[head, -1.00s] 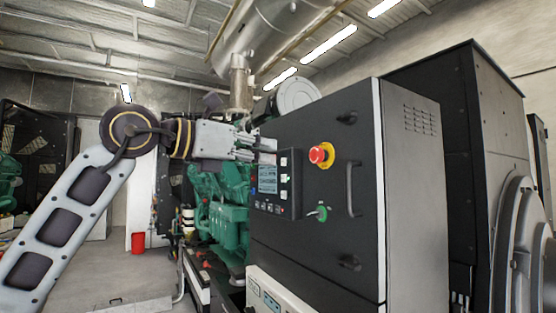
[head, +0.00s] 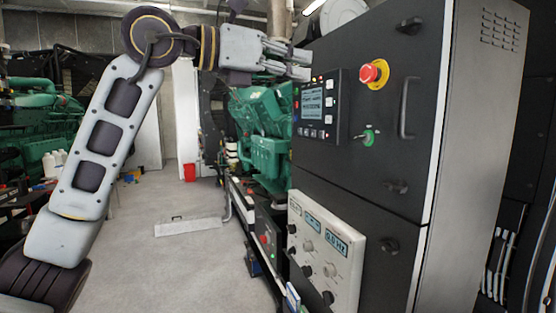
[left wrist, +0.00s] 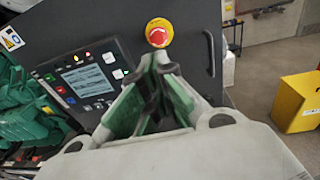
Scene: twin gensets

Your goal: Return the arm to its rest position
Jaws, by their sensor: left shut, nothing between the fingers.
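My left arm rises from the lower left in the head view and bends at a round dark joint. My left gripper (head: 298,62) points right, in front of the dark control cabinet (head: 375,185), near the top of its display panel (head: 320,106). In the left wrist view its fingers (left wrist: 152,90) come together at their tips, shut and empty, below the red emergency stop button (left wrist: 159,32). That button also shows in the head view (head: 373,74), right of the gripper. My right gripper is in neither view.
A green engine (head: 264,130) stands behind the cabinet. A white meter box (head: 325,255) juts from the cabinet's lower front. A yellow box (left wrist: 297,102) stands on the floor. Floor at left is mostly clear.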

